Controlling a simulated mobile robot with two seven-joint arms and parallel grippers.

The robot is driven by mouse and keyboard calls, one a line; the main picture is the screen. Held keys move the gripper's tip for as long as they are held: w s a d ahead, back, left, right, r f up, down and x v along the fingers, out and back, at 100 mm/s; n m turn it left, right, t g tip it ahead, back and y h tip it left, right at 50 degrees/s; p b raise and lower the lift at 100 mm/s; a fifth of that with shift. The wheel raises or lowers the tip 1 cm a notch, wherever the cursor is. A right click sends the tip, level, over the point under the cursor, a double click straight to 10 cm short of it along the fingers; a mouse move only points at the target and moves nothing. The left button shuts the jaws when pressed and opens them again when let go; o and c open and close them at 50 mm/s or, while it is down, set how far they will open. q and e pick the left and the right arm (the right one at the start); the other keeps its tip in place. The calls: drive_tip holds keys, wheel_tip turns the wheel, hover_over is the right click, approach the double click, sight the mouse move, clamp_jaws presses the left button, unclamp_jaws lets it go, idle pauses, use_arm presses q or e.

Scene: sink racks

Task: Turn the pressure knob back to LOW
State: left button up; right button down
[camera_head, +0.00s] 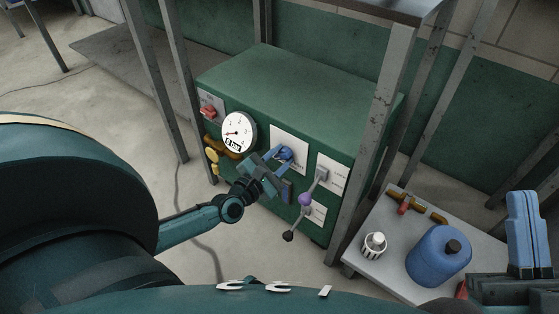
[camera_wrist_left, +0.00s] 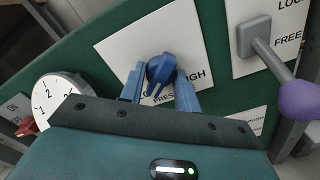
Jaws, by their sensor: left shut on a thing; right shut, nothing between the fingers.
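The blue pressure knob (camera_head: 287,153) sits on a white label plate on the front of the green machine. It also shows in the left wrist view (camera_wrist_left: 161,69), with "HIGH" readable to its lower right and part of "PRESSURE" below. My right gripper (camera_head: 526,232) is shut and empty at the far right, fingers upward, beyond the blue jug.
A round dial gauge (camera_head: 239,132) and a red switch (camera_head: 208,111) are left of the knob. A lever with a purple ball (camera_head: 305,199) is close on its right. Metal posts frame the machine. A side table (camera_head: 357,262) holds a blue jug (camera_head: 438,255) and a white cup (camera_head: 374,246).

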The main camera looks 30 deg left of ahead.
use_arm(q)
drive_tip(key=shift+n, duration=0.5)
use_arm(e)
drive_tip(key=shift+r+n+y, duration=0.5)
drive_tip(key=shift+r, duration=0.15)
use_arm(q)
drive_tip(key=o, duration=1)
use_arm(e)
drive_tip(key=shift+f, duration=0.25)
use_arm(q)
drive_tip(key=shift+s, duration=0.25)
drive_tip(key=s+p, duration=0.1)
drive_tip(key=s, duration=0.3)
drive_tip(key=s+p, duration=0.1)
drive_tip(key=s, duration=0.3)
drive_tip(key=s+a+p, duration=0.1)
drive_tip(key=s, duration=0.3)
drive_tip(key=shift+s, duration=0.35)
use_arm(e)
drive_tip(key=f+m+h, duration=0.2)
drive_tip(key=f+m+g+h, duration=0.1)
drive_tip(key=f+m, duration=0.1)
drive_tip(key=shift+s+a+h, duration=0.2)
drive_tip(key=shift+h, duration=0.2)
